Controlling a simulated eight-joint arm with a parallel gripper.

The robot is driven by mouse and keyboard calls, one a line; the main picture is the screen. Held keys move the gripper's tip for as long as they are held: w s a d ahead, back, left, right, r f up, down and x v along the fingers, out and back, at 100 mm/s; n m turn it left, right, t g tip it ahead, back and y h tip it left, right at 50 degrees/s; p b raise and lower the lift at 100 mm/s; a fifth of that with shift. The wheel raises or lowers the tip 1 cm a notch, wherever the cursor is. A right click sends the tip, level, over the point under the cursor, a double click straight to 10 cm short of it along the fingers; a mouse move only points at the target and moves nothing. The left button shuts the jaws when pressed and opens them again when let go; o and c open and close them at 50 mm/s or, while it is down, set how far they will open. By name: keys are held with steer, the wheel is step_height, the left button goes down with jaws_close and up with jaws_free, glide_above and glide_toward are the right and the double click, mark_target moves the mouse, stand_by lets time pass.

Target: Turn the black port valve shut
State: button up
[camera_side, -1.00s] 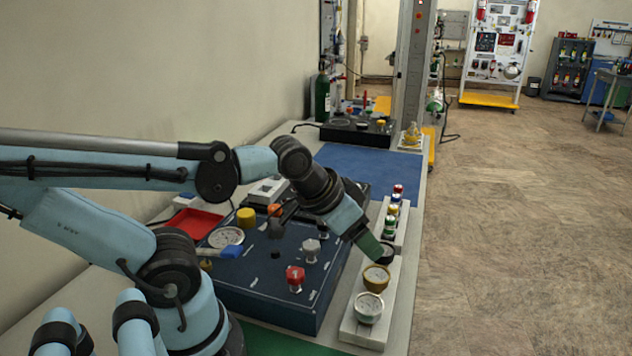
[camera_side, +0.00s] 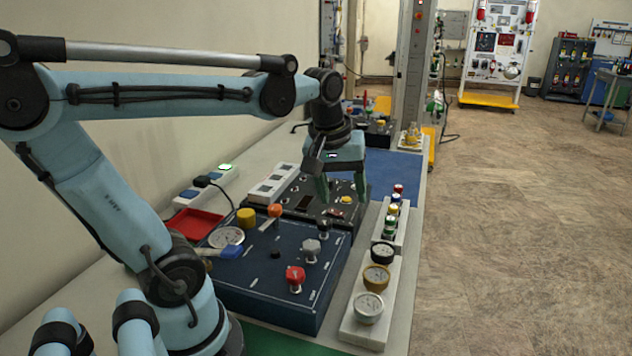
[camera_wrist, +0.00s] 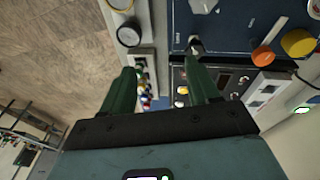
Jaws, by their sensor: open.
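A black knob (camera_side: 323,227), which appears to be the black port valve, stands on the blue panel (camera_side: 262,283) near its far right corner. It also shows in the wrist view (camera_wrist: 195,44), close to the tip of the right-hand finger. My gripper (camera_side: 342,198) points down above the far end of the panel, beyond and above this knob. In the wrist view my gripper (camera_wrist: 160,68) has its fingers spread apart with nothing between them. I cannot tell which way the knob is turned. A small black knob (camera_side: 275,254) sits mid-panel.
The panel also bears a red knob (camera_side: 295,277), a grey knob (camera_side: 311,248), an orange knob (camera_side: 274,210) and a yellow knob (camera_side: 246,217). A white strip with gauges (camera_side: 367,308) runs along the right. A dark panel (camera_side: 312,205) lies beyond.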

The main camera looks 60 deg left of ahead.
mark_target(325, 222)
steer(key=a+r+n+g, duration=0.2)
steer(key=a+n+g, duration=0.1)
steer(key=a+n, duration=0.35)
steer(key=shift+n+h, duration=0.4)
steer(key=shift+n, duration=0.05)
steer(key=shift+s+d+f, duration=0.1)
steer(key=shift+d+f, duration=0.1)
steer(key=shift+f, duration=2.7)
steer(key=shift+s+d+f, duration=0.1)
steer(key=shift+d+f, duration=0.05)
steer(key=shift+f, duration=2.7)
steer(key=c, duration=1)
steer(key=shift+c, duration=0.2)
